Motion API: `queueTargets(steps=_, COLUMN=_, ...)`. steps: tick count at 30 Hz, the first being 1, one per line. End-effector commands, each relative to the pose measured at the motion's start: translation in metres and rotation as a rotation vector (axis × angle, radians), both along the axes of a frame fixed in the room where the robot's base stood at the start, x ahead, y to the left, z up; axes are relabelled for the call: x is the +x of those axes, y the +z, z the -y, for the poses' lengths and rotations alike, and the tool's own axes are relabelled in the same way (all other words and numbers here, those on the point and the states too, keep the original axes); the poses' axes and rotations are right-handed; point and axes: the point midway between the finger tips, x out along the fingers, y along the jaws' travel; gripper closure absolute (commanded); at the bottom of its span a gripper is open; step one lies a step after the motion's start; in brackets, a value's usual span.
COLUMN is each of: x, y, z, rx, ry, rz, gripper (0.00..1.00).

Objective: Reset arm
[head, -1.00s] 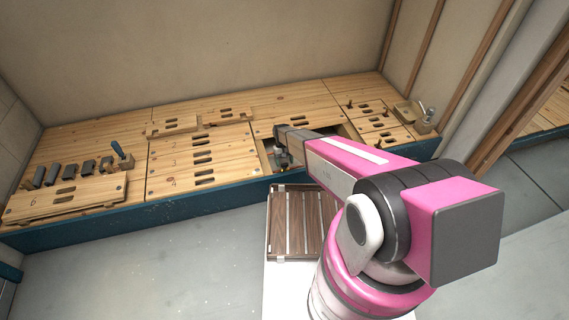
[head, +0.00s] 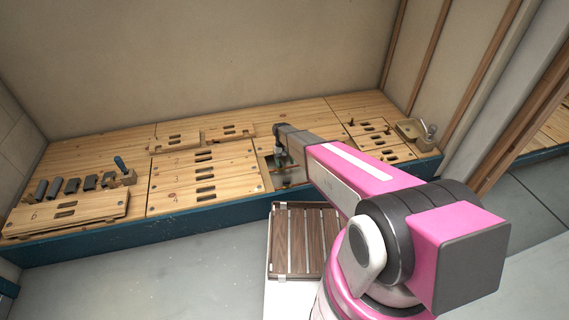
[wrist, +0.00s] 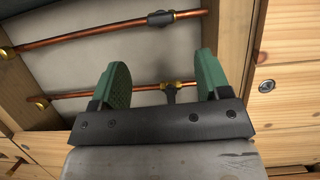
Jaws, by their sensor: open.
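My gripper (wrist: 165,82) shows in the wrist view with its two green fingers apart and nothing between them. Beyond the fingers are copper pipes (wrist: 115,28) with dark and brass fittings, inside an opening in the wooden platform. One pipe's tee fitting (wrist: 172,92) appears between the fingers, but I cannot tell how far below them it is. In the head view my gripper (head: 281,158) is small and partly hidden by my pink arm, over the left part of the opening (head: 264,172).
The wooden platform (head: 225,172) has numbered slotted panels. Dark cylindrical pieces (head: 72,186) and a blue-handled tool (head: 121,165) stand at the left. A tray and faucet (head: 424,132) are at the right end. A slatted brown rack (head: 290,240) lies in front of the platform.

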Motion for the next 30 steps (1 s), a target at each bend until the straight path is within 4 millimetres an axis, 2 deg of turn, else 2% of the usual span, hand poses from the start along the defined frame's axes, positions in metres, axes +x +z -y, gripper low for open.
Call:
queueTargets(steps=2, x=-0.002, y=0.003, z=0.002, rx=0.001, ry=-0.002, rz=0.003, gripper=0.30)
queueTargets(steps=5, x=-0.012, y=0.021, z=0.015, rx=0.005, ry=-0.016, rz=0.020, gripper=0.30)
queueTargets(steps=8, x=-0.033, y=0.057, z=0.040, rx=0.014, ry=-0.044, rz=0.056, gripper=0.30)
queueTargets(steps=11, x=-0.061, y=0.103, z=0.072, rx=0.026, ry=-0.083, rz=0.109, gripper=0.30)
queueTargets(steps=15, x=-0.104, y=0.164, z=0.115, rx=0.040, ry=-0.141, rz=0.186, gripper=0.30)
queueTargets(steps=21, x=-0.170, y=0.240, z=0.166, rx=0.052, ry=-0.220, rz=0.295, gripper=0.30)
queueTargets(steps=25, x=-0.204, y=0.275, z=0.189, rx=0.056, ry=-0.260, rz=0.350, gripper=0.30)
queueTargets(steps=30, x=-0.227, y=0.296, z=0.203, rx=0.059, ry=-0.288, rz=0.389, gripper=0.30)
